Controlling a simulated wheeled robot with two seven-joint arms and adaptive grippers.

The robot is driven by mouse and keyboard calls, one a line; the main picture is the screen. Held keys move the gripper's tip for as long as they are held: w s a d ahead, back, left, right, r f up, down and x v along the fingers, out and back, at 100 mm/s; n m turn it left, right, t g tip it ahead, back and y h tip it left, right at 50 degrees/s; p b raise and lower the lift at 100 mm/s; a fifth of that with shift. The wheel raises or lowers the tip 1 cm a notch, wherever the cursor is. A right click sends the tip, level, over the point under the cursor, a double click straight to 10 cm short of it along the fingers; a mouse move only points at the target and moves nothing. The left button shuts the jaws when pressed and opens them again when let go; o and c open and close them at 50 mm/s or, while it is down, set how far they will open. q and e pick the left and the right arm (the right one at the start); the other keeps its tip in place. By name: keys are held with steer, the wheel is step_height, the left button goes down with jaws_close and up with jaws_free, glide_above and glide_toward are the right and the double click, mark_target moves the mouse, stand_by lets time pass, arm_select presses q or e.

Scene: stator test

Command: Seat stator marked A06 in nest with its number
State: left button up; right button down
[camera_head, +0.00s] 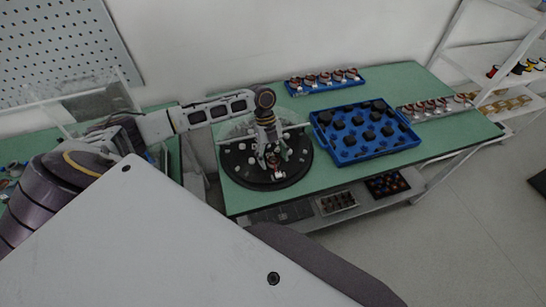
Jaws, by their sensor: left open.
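My left gripper (271,156) points down over a round black plate (238,174) with several small light posts or nests. It is open, and its fingers hide part of the plate. A small white and reddish piece (277,176) shows just below the fingertips; I cannot tell if it is a stator or touches them. Several copper-coloured stators stand in a narrow blue tray (297,93) at the back. More stand in a row (431,108) at the right end of the table. The markings, A06 included, are too small to read. My right gripper is not in view.
A large blue tray (345,159) with several black round pieces lies right of the plate on the green table (400,83). Bins (337,203) sit on the shelf below. A white rack (470,60) stands at the right. Green table shows free between the trays.

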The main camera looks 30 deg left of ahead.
arm_select(q)
steer(key=v, duration=1.2)
steer(key=shift+f, duration=0.1)
stand_by(1.4)
